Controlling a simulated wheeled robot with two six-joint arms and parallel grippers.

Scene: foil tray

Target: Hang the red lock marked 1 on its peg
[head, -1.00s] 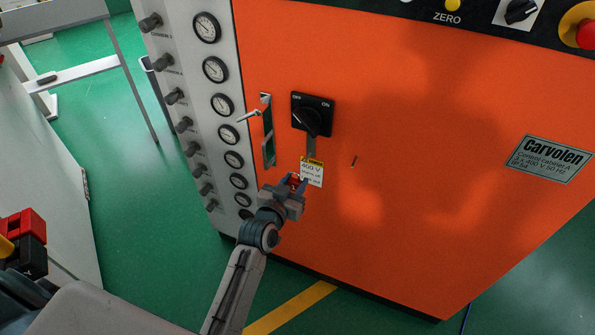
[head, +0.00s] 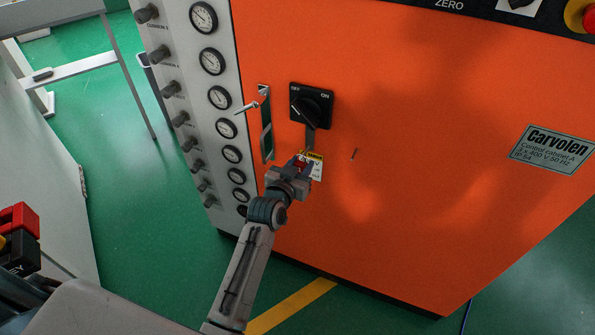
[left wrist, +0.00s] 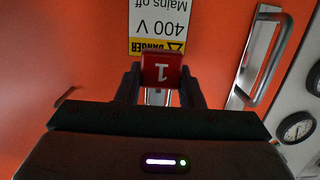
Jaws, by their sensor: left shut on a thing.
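The red lock (left wrist: 162,70) shows a white 1, upside down in the left wrist view. My left gripper (left wrist: 160,88) is shut on it, with one finger at each side. In the head view the gripper (head: 297,170) holds the lock (head: 299,163) just in front of the 400 V danger label (head: 316,170), below the black OFF/ON switch (head: 311,107). A small thin peg (head: 354,154) sticks out of the orange cabinet to the right of the lock, clear of it. The shackle is mostly hidden. My right gripper is not in view.
A metal handle (head: 266,125) with a projecting pin stands left of the switch. Gauges (head: 219,97) and knobs line the cabinet's grey side. Red, yellow and black items (head: 20,235) sit at the lower left.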

